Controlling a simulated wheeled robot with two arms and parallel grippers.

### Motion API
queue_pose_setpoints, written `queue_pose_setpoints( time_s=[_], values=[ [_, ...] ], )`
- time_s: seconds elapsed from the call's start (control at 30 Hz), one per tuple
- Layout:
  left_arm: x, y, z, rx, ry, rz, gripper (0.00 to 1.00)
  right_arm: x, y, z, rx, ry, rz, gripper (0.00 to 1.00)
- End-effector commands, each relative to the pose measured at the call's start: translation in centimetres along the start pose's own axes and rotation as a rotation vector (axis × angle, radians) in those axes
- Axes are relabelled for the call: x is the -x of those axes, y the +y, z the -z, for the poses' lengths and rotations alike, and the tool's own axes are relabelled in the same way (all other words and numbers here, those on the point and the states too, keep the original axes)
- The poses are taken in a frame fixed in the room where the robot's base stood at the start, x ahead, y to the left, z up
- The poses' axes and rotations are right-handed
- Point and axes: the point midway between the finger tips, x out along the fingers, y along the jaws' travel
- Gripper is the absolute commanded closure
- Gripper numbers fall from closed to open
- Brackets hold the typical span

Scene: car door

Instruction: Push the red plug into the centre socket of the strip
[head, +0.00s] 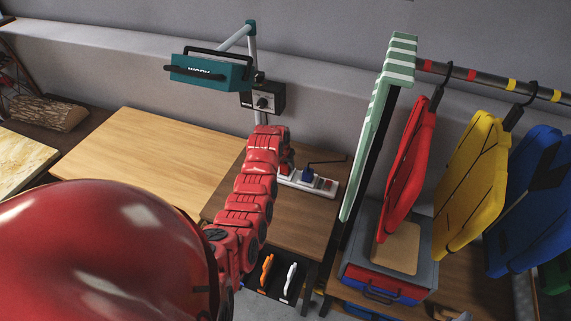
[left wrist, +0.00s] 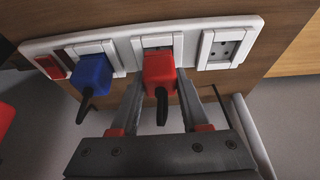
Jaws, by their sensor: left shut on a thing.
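The white strip (left wrist: 122,40) lies on the brown table, and it also shows in the head view (head: 299,183). The red plug (left wrist: 159,74) is at the centre socket (left wrist: 158,42), lined up with it and covering its lower part. I cannot tell how deep it sits. My left gripper (left wrist: 160,88) is shut on the red plug, one finger on each side. A black cable hangs from the plug between the fingers. In the head view my red left arm largely hides this gripper and the near end of the strip. My right gripper is not in view.
A blue plug (left wrist: 94,72) sits in the neighbouring socket, its dark cable trailing. A red switch (left wrist: 50,66) is at that end. The socket at the other end (left wrist: 222,48) is empty. A green-striped frame (head: 378,120) and hanging coloured panels (head: 408,170) stand to the right.

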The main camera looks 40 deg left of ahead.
Motion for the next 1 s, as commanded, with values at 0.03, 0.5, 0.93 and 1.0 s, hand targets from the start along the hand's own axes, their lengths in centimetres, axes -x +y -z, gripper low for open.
queue_pose_setpoints(
  time_s=[0.03, 0.5, 0.93, 1.0],
  values=[
    [-0.18, 0.01, -0.07, 0.0, 0.0, 0.0, 1.0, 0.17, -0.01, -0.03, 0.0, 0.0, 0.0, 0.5],
    [-0.66, 0.02, -0.25, 0.0, 0.001, 0.0, 0.28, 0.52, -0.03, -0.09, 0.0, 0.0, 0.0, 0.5],
    [-0.49, 0.02, -0.29, 0.0, -0.001, 0.0, 0.19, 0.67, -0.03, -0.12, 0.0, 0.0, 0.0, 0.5],
    [-0.17, 0.01, -0.25, -0.001, 0.0, 0.0, 0.19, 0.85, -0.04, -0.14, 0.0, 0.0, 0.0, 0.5]
  ],
)
